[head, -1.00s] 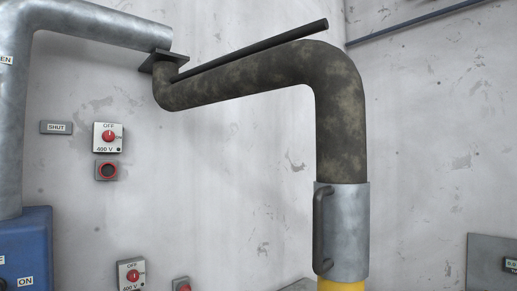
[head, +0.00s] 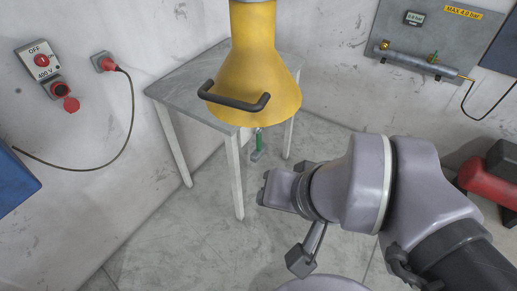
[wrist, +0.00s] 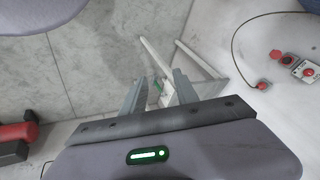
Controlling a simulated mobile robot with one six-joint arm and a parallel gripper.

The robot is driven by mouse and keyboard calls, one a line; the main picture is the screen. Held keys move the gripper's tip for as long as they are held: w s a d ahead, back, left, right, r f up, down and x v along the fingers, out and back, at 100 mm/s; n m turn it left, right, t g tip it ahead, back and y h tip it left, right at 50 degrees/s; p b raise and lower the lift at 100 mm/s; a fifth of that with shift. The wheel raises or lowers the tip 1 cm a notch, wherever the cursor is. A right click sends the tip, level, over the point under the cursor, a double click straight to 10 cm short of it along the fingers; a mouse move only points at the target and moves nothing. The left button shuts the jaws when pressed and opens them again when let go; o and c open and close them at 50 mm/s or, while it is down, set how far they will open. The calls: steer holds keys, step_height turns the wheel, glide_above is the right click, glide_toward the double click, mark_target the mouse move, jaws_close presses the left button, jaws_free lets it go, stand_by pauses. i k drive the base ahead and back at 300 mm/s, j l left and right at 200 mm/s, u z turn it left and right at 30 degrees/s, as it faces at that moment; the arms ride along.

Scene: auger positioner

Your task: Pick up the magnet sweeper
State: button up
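A small green-handled tool with a grey foot (head: 258,143), which looks like the magnet sweeper, shows beneath the yellow hood near the edge of the grey table (head: 180,88). I cannot tell whether it hangs or stands; the hood hides its top. In the wrist view, a green piece (wrist: 157,86) shows small between my fingers, farther off. My gripper (head: 266,188) is below and in front of it in the head view, apart from it. In the wrist view the two fingers of my gripper (wrist: 159,80) are spread with nothing held.
The yellow hood (head: 252,70) with its dark handle hangs over the table. White table legs (head: 232,180) stand close to my gripper. A red socket with a cable (head: 106,63) is on the left wall. A gauge panel (head: 440,40) is at upper right. The floor at left is clear.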

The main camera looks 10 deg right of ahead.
mark_target(259, 141)
steer(key=i+l+u, duration=0.15)
steer(key=l+u, duration=0.3)
steer(key=l, duration=0.25)
steer(key=l+u, duration=0.5)
steer(key=l, duration=0.2)
steer(key=k+l+u, duration=0.1)
steer(key=l+u, duration=0.35)
steer(key=l, duration=0.3)
steer(key=i+l, duration=0.15)
steer(key=i, duration=0.3)
